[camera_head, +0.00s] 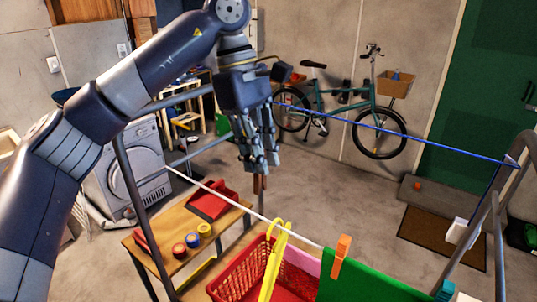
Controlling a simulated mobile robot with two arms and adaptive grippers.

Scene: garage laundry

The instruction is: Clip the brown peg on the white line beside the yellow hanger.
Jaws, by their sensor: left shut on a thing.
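My left gripper (260,166) points down and is shut on the brown peg (260,185), which shows just below the fingertips. The white line (213,189) runs from the rack's left side down toward the lower right. The peg appears a little above the line in the picture; I cannot tell its distance in depth. The yellow hanger (271,265) hangs on the white line, to the right of and below the peg. My right gripper is not in view.
An orange peg (341,256) and a green cloth (365,281) are right of the hanger. A blue line (420,137) crosses behind. A red basket (238,274) sits below, near a wooden table (152,241) with tape rolls and a red dustpan. Grey rack tubes stand on both sides.

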